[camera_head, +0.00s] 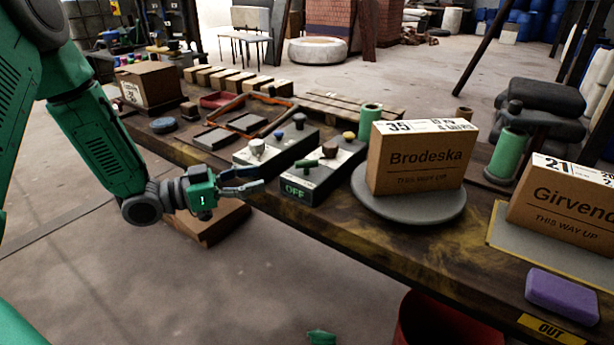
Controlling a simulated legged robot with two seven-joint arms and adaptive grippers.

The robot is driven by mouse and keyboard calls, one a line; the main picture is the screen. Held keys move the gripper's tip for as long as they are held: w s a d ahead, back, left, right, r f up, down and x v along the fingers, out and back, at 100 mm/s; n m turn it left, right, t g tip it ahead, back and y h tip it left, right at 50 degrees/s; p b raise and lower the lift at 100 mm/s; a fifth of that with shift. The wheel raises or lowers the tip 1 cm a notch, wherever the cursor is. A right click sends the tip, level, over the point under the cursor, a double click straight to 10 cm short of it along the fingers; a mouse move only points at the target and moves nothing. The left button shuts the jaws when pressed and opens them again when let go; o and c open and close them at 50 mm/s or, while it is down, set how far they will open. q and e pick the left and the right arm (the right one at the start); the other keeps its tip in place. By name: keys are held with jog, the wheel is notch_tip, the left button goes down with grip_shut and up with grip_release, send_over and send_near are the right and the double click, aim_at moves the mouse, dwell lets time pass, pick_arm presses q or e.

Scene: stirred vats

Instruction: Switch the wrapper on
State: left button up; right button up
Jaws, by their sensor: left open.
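A dark control box (323,183) stands near the table's front edge. Its front display reads OFF in green letters. On its pale top are a green lever-like handle (304,164), a dark brown knob (329,149) and a yellow button (348,135). To its right, a grey round turntable (405,208) carries a cardboard box marked Brodeska (421,165). My left gripper (259,178) is open and appears empty, left of the OFF box, with its fingers pointing right toward it.
A similar control box (262,152) with a white knob stands just behind my left gripper. A cardboard box marked Girvend (563,206), a purple block (562,295) and a green roll (507,153) are on the right. A red bin (448,322) stands below the front edge.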

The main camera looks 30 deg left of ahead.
aim_at(306, 167)
pick_arm(q)
jog(key=b+x, duration=0.3)
jog(key=x, duration=0.8)
jog(key=shift+f, duration=0.15)
jog(key=shift+w+d, duration=0.3)
jog(key=shift+w, duration=0.15)
